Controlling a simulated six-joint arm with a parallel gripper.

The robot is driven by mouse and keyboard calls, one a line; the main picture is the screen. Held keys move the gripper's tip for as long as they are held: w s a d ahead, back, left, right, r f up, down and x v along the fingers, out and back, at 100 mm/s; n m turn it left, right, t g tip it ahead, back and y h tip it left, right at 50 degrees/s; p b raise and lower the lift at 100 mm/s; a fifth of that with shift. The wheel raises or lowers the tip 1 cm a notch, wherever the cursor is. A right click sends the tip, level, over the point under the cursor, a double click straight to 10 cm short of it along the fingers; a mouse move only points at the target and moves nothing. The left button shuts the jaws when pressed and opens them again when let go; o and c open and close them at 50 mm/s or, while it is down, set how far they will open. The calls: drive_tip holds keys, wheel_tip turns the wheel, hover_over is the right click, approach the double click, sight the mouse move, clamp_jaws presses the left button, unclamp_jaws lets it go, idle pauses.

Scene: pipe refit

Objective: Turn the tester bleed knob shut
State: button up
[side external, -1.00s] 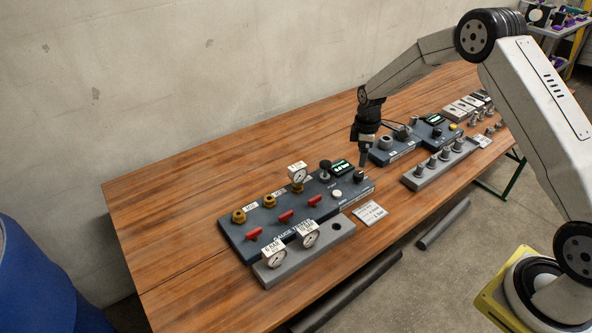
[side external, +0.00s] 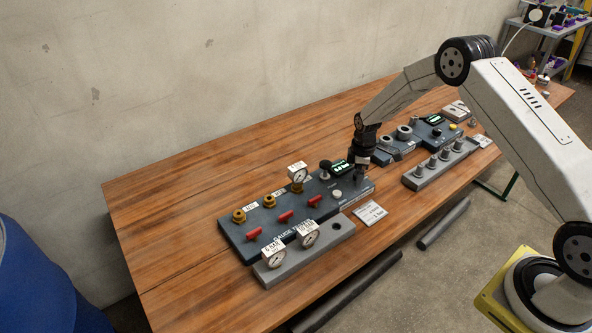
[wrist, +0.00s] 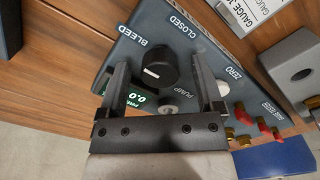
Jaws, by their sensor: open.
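The black bleed knob (wrist: 160,70) sits on the dark gauge tester panel (side external: 262,228), near the printed words BLEED and CLOSED. Its short white mark lies toward the picture's left, away from CLOSED. My gripper (wrist: 160,62) is open in the wrist view, one finger on each side of the knob, with a visible gap on both sides. In the side view my gripper (side external: 361,178) is low over the right end of the tester and mostly hides the knob.
The tester display (wrist: 130,97) reads 0.0. A white zero button (side external: 337,194), a black pump knob (side external: 325,165) and several red levers (side external: 286,216) are on the panel. A grey block with gauges (side external: 330,236) stands in front. A printed card (side external: 370,212) lies nearby.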

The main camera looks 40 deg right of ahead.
clamp_jaws()
drive_tip(key=shift+m, duration=0.5)
drive_tip(key=m, duration=0.3)
drive_tip(key=shift+m, duration=0.4)
drive_tip(key=m, duration=1.3)
